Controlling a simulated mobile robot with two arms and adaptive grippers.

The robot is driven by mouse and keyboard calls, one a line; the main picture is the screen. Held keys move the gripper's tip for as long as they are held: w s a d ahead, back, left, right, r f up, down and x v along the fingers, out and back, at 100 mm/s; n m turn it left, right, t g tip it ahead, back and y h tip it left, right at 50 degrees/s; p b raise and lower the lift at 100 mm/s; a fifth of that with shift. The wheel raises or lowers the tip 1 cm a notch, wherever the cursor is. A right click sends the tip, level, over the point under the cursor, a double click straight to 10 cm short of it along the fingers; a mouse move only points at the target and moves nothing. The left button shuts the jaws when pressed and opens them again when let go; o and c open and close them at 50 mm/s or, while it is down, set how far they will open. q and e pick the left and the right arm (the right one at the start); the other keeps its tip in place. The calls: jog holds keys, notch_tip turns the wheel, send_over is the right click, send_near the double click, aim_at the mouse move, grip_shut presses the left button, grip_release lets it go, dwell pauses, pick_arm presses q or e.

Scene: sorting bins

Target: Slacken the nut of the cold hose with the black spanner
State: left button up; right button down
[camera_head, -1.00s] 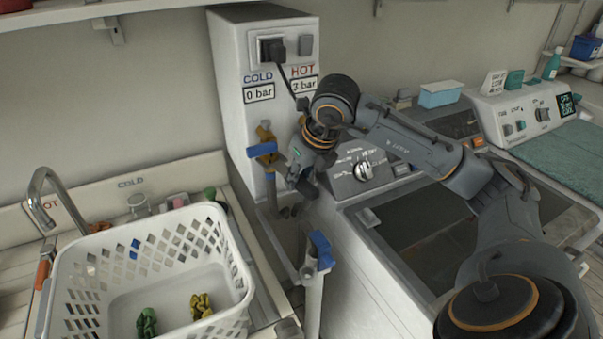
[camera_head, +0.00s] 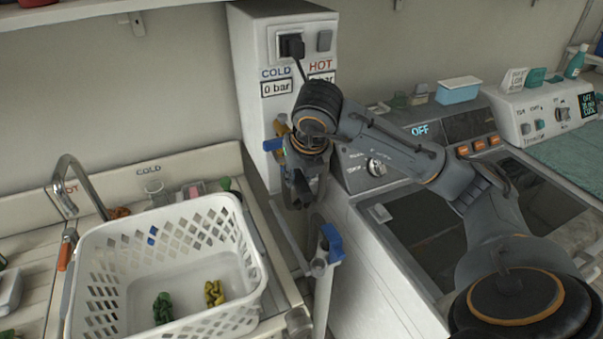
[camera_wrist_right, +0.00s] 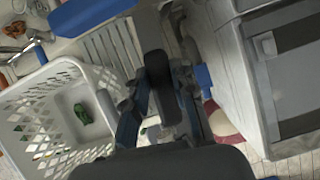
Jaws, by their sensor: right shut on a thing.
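My right gripper (camera_head: 302,197) hangs pointing down in front of the supply box, beside the taps, and is shut. In the right wrist view a dark thing, which looks like the black spanner (camera_wrist_right: 159,82), lies between its fingers. The blue-handled tap (camera_head: 272,145) under the COLD label, which reads 0 bar, is just left of my right wrist. The nut of the cold hose cannot be made out; my gripper and wrist cover much of that area. My left gripper is not in view.
A blue-handled valve (camera_head: 331,240) on a grey pipe stands in front, close to my gripper. A white basket (camera_head: 92,268) with green and yellow items stands at the sink on the left. The machine (camera_head: 385,290) with its dial is on the right, under my arm.

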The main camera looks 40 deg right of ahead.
jog(key=shift+w+a+m+g+h+p, duration=0.2)
jog(key=shift+w+a+m+h+p, duration=0.15)
jog(key=shift+a+m, duration=0.45)
jog(key=shift+w+a+m+g+h+p, duration=0.15)
jog(key=shift+w+a+m+g+h, duration=0.2)
jog(key=shift+a+m, duration=0.4)
jog(key=shift+d, duration=0.1)
jog(key=w+a+m+p, duration=0.2)
jog(key=m+p, duration=0.1)
jog(key=p, duration=0.1)
jog(key=shift+w+a+g+h, duration=0.15)
jog(key=shift+w+g+h, duration=0.1)
jog(key=shift+h, duration=0.15)
jog(key=shift+s, duration=0.1)
